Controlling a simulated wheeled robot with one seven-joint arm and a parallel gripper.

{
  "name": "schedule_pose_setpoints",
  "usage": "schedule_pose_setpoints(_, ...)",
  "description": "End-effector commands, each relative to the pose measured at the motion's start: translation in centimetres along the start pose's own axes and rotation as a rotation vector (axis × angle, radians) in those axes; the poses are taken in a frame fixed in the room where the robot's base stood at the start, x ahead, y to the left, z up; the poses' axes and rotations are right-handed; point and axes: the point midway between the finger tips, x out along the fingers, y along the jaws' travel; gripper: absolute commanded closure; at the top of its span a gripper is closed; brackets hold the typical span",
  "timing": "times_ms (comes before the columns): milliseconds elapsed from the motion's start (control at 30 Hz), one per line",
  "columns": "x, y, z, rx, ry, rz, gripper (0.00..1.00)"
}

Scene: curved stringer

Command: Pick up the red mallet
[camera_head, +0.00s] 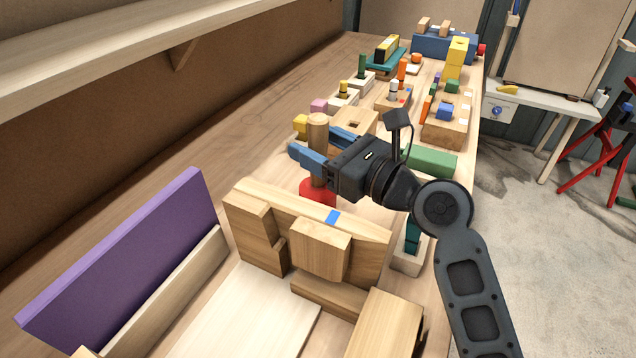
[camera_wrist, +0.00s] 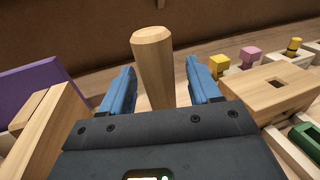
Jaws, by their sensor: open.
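The red mallet stands upright on the bench with its red head (camera_head: 317,190) down and its wooden handle (camera_head: 318,132) pointing up. In the wrist view the handle (camera_wrist: 153,65) rises between and just beyond the two blue fingers. My gripper (camera_head: 303,157) is open, with its blue fingers level with the handle. In the wrist view my gripper (camera_wrist: 160,88) has a visible gap on each side of the handle. The mallet head is hidden in the wrist view, and the fingers cover part of the handle in the head view.
A wooden block assembly (camera_head: 320,245) stands close in front of the mallet. A purple board (camera_head: 125,260) stands at the left. A wooden block with a hole (camera_head: 353,122) is just behind. Several coloured blocks fill the far bench, and a shelf (camera_head: 130,40) overhangs the back left.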

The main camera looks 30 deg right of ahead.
Motion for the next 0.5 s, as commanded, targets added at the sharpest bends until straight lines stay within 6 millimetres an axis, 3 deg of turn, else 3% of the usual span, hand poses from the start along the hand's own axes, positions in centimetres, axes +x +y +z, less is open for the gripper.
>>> schedule_pose_setpoints(233,0.22,0.01,-0.03,0.000,0.000,0.000,0.38)
schedule_pose_setpoints(500,0.19,0.00,-0.02,0.000,0.000,0.000,0.63)
